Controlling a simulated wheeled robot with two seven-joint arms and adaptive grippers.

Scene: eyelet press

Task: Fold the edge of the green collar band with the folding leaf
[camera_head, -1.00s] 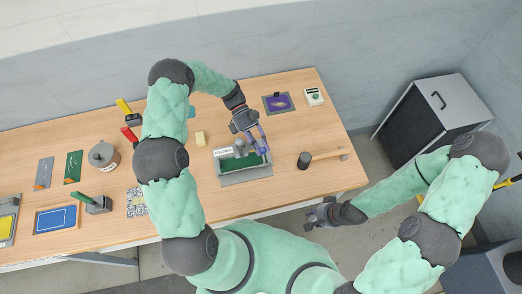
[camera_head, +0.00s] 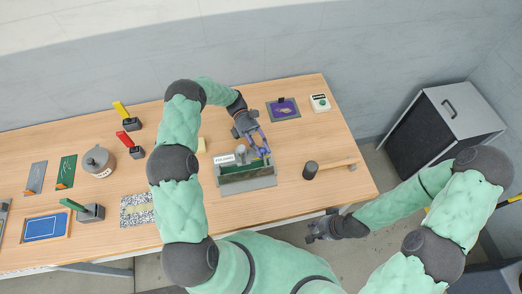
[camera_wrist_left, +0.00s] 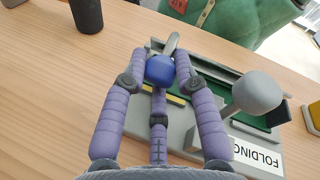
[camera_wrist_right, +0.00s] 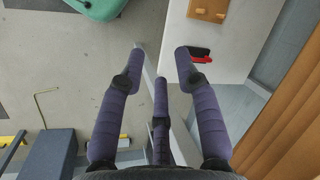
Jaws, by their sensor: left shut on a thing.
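The grey folding station (camera_head: 262,183), labelled "FOLDING", sits near the table's front edge. A dark green strip, seemingly the collar band (camera_wrist_left: 249,118), lies in it; it also shows in the head view (camera_head: 240,177), partly hidden by grey parts. My left gripper (camera_head: 263,153) is over the station's right part, shut on a blue knob (camera_wrist_left: 160,69) with a curved grey piece behind it. Whether this knob belongs to the folding leaf I cannot tell. A large grey ball knob (camera_wrist_left: 258,92) stands beside it. My right gripper (camera_wrist_right: 157,62) is open and empty, off the table's front edge.
A dark cylinder with a wooden handle (camera_head: 311,170) lies right of the station. A purple pad (camera_head: 284,110) and a white-green device (camera_head: 320,103) are behind. A speckled mat (camera_head: 136,210), a grey pot (camera_head: 99,161) and clamps with coloured handles stand left.

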